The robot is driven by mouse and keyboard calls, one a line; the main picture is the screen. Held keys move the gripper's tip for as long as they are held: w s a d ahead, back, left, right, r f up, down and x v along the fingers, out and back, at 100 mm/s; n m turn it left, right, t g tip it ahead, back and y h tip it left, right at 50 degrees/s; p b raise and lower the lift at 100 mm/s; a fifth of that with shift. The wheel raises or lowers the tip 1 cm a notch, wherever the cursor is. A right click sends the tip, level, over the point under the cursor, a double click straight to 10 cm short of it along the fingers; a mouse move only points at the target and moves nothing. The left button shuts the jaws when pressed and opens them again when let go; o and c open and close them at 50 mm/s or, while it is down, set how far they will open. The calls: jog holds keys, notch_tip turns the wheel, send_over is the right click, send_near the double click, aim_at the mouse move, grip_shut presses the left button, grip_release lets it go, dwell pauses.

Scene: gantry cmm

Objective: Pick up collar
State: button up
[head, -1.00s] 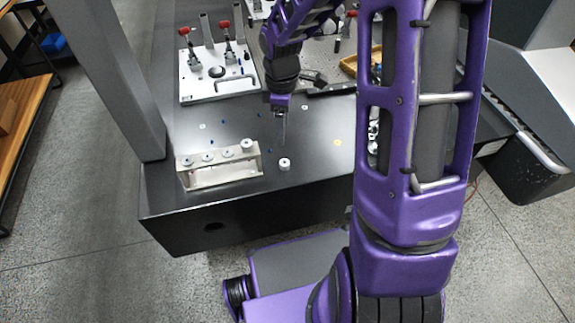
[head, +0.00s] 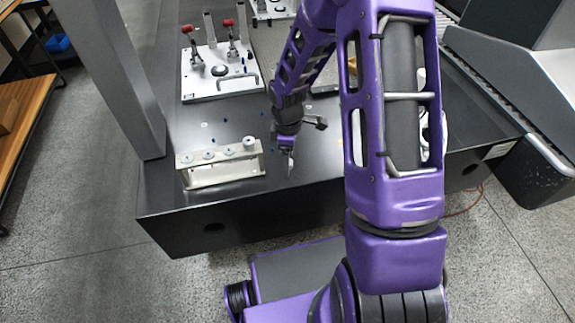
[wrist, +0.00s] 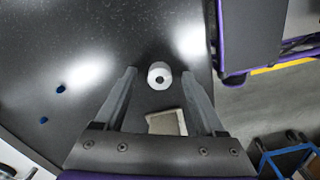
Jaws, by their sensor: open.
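The collar (wrist: 152,71), a small white ring with a centre hole, sits on the dark table in the wrist view. It lies between the tips of my gripper's two fingers, with a gap on each side. In the head view my gripper (head: 290,166) is low over the table near its front edge and covers the collar's place. The gripper is open and empty. A pale metal rack (head: 225,174) stands left of my gripper, with several round pieces along its top and a taller white one (head: 249,143) at its right end.
A white fixture plate (head: 205,92) with red-handled clamps stands further back. Small blue pieces (wrist: 61,88) lie on the table. A pale block (wrist: 166,122) shows between my fingers in the wrist view. A grey column (head: 110,75) rises at the left.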

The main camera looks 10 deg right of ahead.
grip_shut()
dwell(0.3)
jog(key=shift+r, duration=0.1)
